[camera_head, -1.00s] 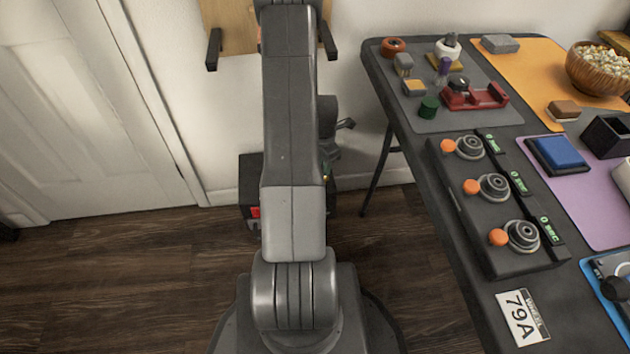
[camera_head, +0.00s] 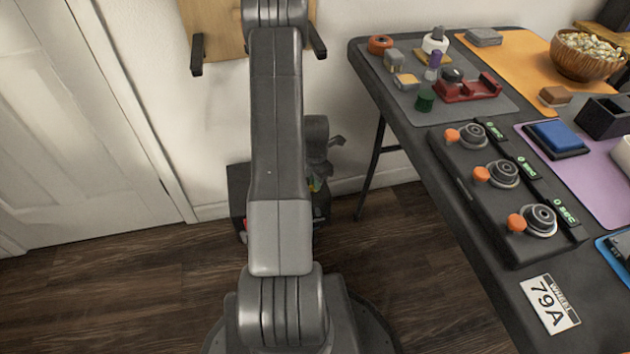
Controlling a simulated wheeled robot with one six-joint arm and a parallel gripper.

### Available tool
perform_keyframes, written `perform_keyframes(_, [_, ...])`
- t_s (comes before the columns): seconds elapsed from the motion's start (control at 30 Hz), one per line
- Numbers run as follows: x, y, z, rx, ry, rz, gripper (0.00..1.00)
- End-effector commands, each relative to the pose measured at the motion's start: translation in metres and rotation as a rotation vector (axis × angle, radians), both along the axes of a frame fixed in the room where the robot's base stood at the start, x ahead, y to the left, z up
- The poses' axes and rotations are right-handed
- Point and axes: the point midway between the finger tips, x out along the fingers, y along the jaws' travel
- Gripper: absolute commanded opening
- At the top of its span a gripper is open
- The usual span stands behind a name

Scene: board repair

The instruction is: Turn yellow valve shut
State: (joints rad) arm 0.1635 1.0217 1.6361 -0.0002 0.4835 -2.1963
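I cannot make out a yellow valve in this view. My arm rises through the middle of the picture and runs out at the top edge. A grey part (camera_head: 316,135) with a small dark jutting piece shows to the right of the arm, above a dark box; it looks like my wrist or gripper, but the arm hides much of it. I cannot see fingertips clearly, nor whether they hold anything. A wooden board (camera_head: 215,28) by the wall is cut off at the top and partly covered by my arm.
The dark box (camera_head: 238,185) stands on the floor by the wall, with small coloured bits near it. The dark table (camera_head: 480,290) on the right carries a panel with orange knobs (camera_head: 480,174), mats and small parts. The floor on the left is clear to the door (camera_head: 80,130).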

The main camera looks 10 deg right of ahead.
Motion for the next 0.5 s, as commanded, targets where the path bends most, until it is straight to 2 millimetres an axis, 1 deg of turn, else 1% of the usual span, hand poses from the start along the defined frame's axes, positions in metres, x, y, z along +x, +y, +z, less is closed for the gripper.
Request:
perform_keyframes(0.17, [-0.0002,0.0001,0.0000,0.000,0.000,-0.010,0.00])
perform_keyframes(0.27, [-0.0001,0.0002,0.0000,0.000,0.000,-0.059,0.00])
perform_keyframes(0.5, [-0.0001,0.0002,0.0000,0.000,0.000,-0.286,0.00])
